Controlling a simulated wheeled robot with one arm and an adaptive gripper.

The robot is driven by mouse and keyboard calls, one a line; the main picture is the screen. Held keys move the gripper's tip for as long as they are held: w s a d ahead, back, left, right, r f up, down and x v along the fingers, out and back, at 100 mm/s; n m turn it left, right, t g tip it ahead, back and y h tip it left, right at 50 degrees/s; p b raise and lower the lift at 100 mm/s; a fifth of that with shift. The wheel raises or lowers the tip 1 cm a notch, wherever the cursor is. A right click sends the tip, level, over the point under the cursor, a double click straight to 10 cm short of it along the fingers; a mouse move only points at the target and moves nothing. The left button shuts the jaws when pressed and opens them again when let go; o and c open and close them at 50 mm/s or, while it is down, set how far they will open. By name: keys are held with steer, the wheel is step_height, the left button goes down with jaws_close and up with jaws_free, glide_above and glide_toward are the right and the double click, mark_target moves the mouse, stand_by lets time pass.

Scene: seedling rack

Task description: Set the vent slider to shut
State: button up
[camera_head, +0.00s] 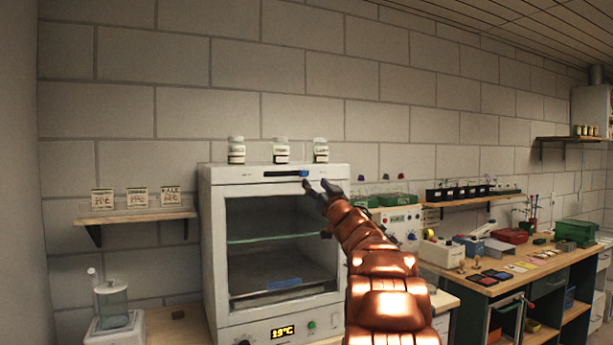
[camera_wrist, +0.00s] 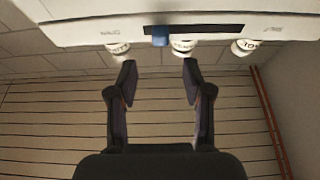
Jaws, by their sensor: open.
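The vent slider is a blue knob (camera_head: 303,173) in a dark horizontal slot (camera_head: 280,174) on the top front of a white cabinet (camera_head: 212,240). The knob sits near the slot's right end in the head view. The wrist view is upside down; there the blue knob (camera_wrist: 160,36) is near the left end of the slot (camera_wrist: 210,30). Small markings flank the slot, too small to read surely. My gripper (camera_head: 315,186) is open and empty, just in front of the knob; in the wrist view its fingers (camera_wrist: 159,72) stand apart, with the knob beyond, between them.
Several white-lidded jars, one in the middle (camera_head: 281,151), stand on top of the cabinet, close to the slot. A shelf with seed packets (camera_head: 135,217) is at left. A workbench (camera_head: 500,288) with trays and tools is at right. My arm covers part of the cabinet's right side.

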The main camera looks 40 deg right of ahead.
mark_target(305, 173)
steer(key=shift+p+x, duration=1.4)
steer(key=shift+x, duration=2.3)
jaws_close()
